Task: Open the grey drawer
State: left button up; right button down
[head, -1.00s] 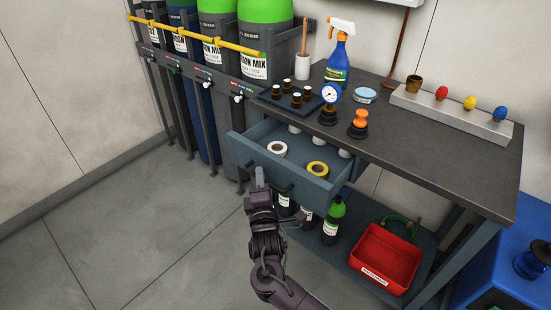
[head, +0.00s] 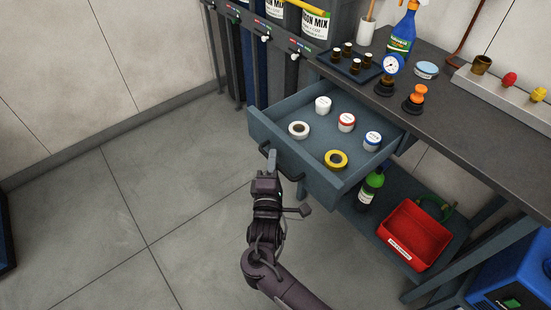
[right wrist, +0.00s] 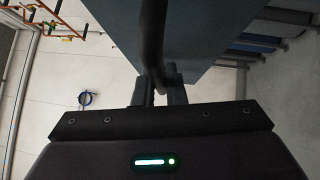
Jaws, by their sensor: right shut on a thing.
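The grey drawer (head: 312,182) is pulled well out from under the dark workbench in the head view. Its inside shows, with rolls of tape and small tubs in it. My right gripper (head: 272,160) is at the black drawer handle (head: 291,170) on the drawer's front, near its left end. In the right wrist view my right gripper (right wrist: 159,88) is shut on the handle (right wrist: 153,45), which runs between its fingers. The drawer front (right wrist: 195,30) fills the top of that view. My left gripper is not in view.
The workbench (head: 465,125) carries a gauge (head: 391,66), an orange-topped object (head: 417,96) and a spray bottle (head: 402,32). A red bin (head: 416,235) and a green-topped bottle (head: 370,187) stand on the lower shelf. Gas cylinders are at the back. The floor left of the drawer is clear.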

jog(key=c, duration=1.5)
grip_release()
jog(key=s, duration=0.5)
jog(key=s+f, duration=0.1)
jog(key=s, duration=0.1)
jog(key=shift+s+a, duration=0.35)
jog(key=shift+a, duration=0.05)
jog(key=shift+f, duration=0.1)
